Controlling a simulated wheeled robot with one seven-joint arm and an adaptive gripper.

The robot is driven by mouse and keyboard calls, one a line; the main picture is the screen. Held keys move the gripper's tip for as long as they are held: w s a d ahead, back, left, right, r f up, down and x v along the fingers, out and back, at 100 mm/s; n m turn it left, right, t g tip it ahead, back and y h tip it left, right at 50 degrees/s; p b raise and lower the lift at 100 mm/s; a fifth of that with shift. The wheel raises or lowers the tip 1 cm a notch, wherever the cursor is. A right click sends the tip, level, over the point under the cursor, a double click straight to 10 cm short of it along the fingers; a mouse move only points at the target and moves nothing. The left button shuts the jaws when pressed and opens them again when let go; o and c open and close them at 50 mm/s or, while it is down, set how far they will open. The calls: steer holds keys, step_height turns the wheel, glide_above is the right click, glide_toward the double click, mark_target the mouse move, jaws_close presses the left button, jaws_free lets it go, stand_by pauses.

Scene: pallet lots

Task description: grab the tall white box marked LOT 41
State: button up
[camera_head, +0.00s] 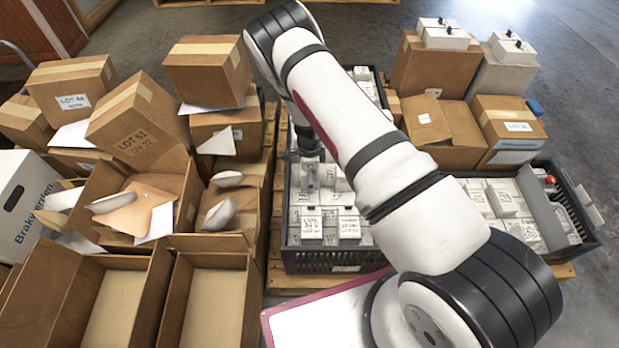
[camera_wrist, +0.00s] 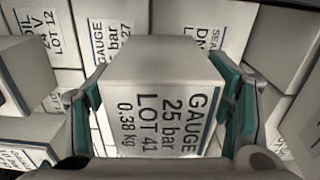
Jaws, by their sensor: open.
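The tall white box marked LOT 41 (camera_wrist: 162,112) is in the middle of the wrist view. Its printed face reads GAUGE, 25 bar, LOT 41, 0.38 kg. My gripper (camera_wrist: 160,88) is open around it, with one teal-padded finger at its left side and one at its right. The pads are very close to the box sides; I cannot tell whether they touch. In the head view, my gripper (camera_head: 308,172) is low inside the black crate (camera_head: 335,262), and the box is hard to make out there.
Other white boxes crowd round it, including one marked LOT 12 (camera_wrist: 50,38) and one marked GAUGE (camera_wrist: 112,45). A second black crate (camera_head: 567,212) stands right. Cardboard boxes (camera_head: 140,135) fill the left side. Open grey floor lies at the far right.

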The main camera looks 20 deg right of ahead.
steer(key=shift+r, duration=0.1)
steer(key=c, duration=1.6)
